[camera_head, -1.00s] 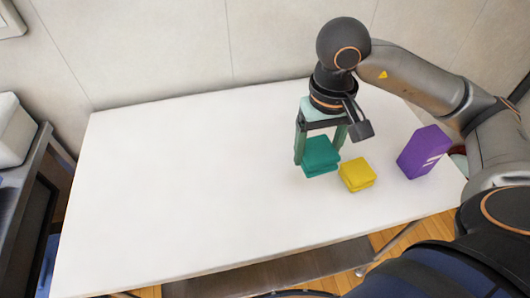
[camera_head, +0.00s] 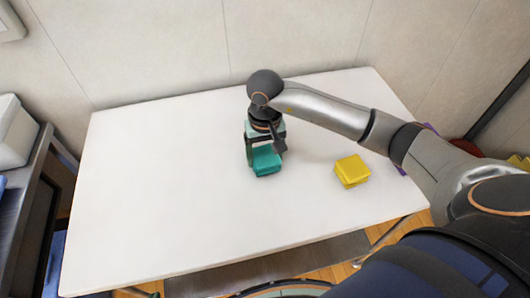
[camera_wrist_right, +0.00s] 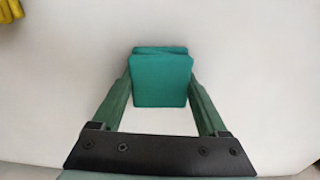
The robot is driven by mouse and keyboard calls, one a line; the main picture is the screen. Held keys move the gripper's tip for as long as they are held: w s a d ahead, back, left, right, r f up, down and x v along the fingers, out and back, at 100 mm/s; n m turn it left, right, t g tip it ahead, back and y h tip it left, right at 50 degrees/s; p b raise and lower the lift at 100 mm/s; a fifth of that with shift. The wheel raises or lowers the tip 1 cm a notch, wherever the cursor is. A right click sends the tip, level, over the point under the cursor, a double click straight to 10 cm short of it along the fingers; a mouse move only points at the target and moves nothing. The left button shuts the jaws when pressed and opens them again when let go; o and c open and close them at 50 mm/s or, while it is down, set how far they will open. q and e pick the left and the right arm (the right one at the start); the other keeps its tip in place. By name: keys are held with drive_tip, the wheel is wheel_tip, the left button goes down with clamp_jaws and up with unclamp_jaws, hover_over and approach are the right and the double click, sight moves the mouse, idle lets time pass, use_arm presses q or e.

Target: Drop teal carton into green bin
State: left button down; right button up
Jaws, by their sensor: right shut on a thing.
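The teal carton (camera_head: 267,162) is between the fingers of my right gripper (camera_head: 264,154), which is shut on it. In the right wrist view the carton (camera_wrist_right: 160,80) sits between the two green fingers of the right gripper (camera_wrist_right: 159,78), with white tabletop around it. The carton is over the middle of the table; I cannot tell how far above the surface it is. No green bin shows in these frames. My left gripper is not in view.
A yellow carton (camera_head: 352,170) lies on the white table (camera_head: 170,190), right of the teal one. A purple carton (camera_head: 402,171) is mostly hidden behind my right arm. The table's left half is clear. A dark bench (camera_head: 30,180) with a white box (camera_head: 14,134) stands at the left.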

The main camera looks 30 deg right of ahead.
drive_tip(key=shift+f+b, duration=0.3)
drive_tip(key=o, duration=1.2)
drive_tip(key=shift+r, duration=0.1)
drive_tip(key=shift+r, duration=0.1)
